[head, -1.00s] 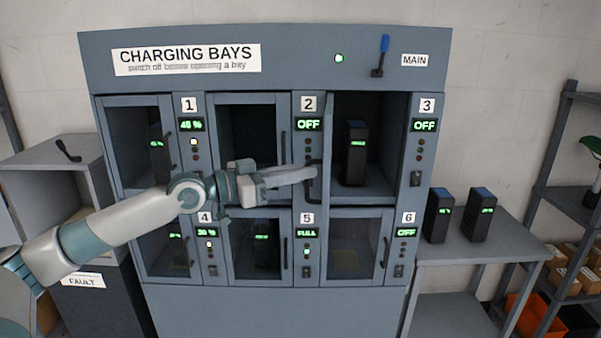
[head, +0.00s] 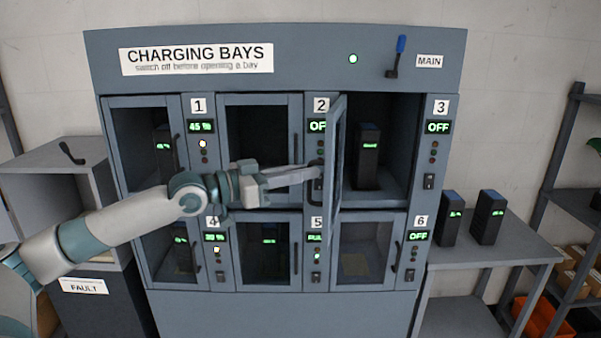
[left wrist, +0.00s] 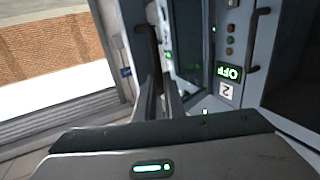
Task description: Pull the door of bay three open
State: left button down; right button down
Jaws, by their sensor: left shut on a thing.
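The door of bay three (head: 336,160) stands swung out on its left side, seen nearly edge-on and leaning left in the head view. Bay three (head: 395,150) is open, with a dark battery pack (head: 367,158) with a green light inside. My left gripper (head: 316,173) reaches in from the left and is shut on the door handle (head: 313,192). In the left wrist view my fingers (left wrist: 160,95) close around the dark handle (left wrist: 148,48), and they partly hide it. My right gripper is not in view.
The bay two panel (head: 321,105) is just behind the door, which covers part of its OFF display. The bay three display (head: 438,127) reads OFF. A side table (head: 490,248) with two packs stands at right, beside a shelf rack (head: 556,180).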

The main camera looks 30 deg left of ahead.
pick_arm(q)
jog(key=shift+w+a, duration=0.2)
jog(key=shift+a, duration=0.1)
jog(key=c, duration=1.9)
grip_release()
jog(key=shift+w, duration=0.15)
jog(key=shift+o, duration=0.3)
jog(key=shift+w+d+f, duration=0.1)
jog(key=shift+w+f, duration=0.2)
jog(key=shift+w, duration=0.1)
jog(key=shift+s, duration=0.1)
jog(key=shift+f, duration=0.1)
